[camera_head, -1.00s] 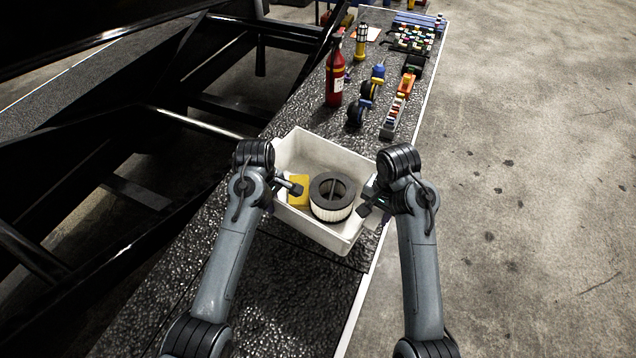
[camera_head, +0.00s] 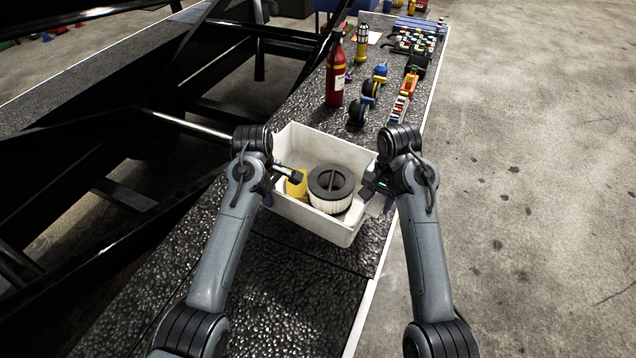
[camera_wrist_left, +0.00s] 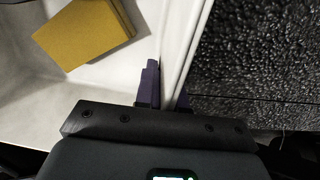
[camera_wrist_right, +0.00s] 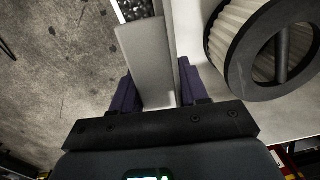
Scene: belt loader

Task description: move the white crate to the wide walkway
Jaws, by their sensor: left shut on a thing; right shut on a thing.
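The white crate (camera_head: 305,222) is over the black textured walkway between my two arms in the head view. Inside it are a round black and white filter (camera_head: 330,190) and a yellow block (camera_head: 296,186). My left gripper (camera_head: 284,188) is shut on the crate's left wall; in the left wrist view its purple fingers (camera_wrist_left: 163,85) straddle the rim. My right gripper (camera_head: 376,190) is shut on the crate's right side; in the right wrist view its fingers (camera_wrist_right: 160,90) sit either side of the wall and a pale flange. I cannot tell whether the crate's base touches the walkway.
A red extinguisher (camera_head: 336,72), a yellow flashlight (camera_head: 361,42), blue-and-black wheeled items (camera_head: 371,90) and an orange tool (camera_head: 408,88) stand beyond the crate. Black frame beams (camera_head: 120,160) lie left. The walkway nearer me (camera_head: 270,290) is bare. Concrete floor (camera_head: 530,180) lies right.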

